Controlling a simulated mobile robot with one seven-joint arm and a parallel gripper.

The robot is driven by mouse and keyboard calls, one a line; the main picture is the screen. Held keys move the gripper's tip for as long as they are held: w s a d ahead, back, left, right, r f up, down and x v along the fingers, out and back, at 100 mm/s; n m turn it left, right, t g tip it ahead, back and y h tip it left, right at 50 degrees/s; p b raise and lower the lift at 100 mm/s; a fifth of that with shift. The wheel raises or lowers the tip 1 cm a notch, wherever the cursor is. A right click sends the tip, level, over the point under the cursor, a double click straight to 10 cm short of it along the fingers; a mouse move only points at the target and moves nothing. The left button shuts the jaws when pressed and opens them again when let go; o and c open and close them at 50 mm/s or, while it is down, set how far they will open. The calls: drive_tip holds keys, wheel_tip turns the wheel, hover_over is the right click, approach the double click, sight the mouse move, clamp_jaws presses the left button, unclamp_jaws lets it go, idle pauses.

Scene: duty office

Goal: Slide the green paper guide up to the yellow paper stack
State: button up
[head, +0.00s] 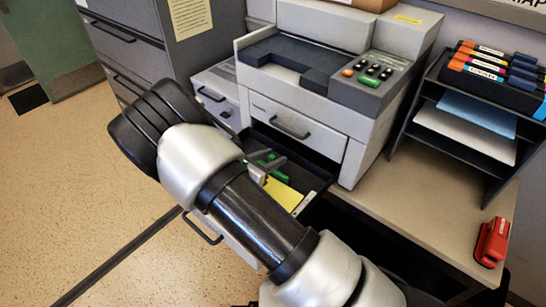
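The yellow paper stack (284,194) lies in the open dark drawer tray (312,183) of the grey printer. The green paper guide (279,177) shows as small green pieces at the left of the stack, partly covered. My arm crosses in front and hides part of the tray and stack. Grey parts beside the green pieces look like my gripper (266,163), low in the tray at the guide. Its fingers are small and mostly hidden, so I cannot tell whether they are apart or touch the guide.
The printer body (300,130) stands just above and behind the tray. A grey filing cabinet (130,45) is at the left. A black shelf rack (475,120) with binders and paper, and a red stapler (492,242), are on the desk at the right. Open floor lies left.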

drive_tip(key=p+v, duration=0.1)
drive_tip(key=v, duration=1.6)
drive_tip(key=shift+s+a, duration=0.15)
drive_tip(key=shift+s, duration=0.05)
drive_tip(key=shift+c, duration=0.4)
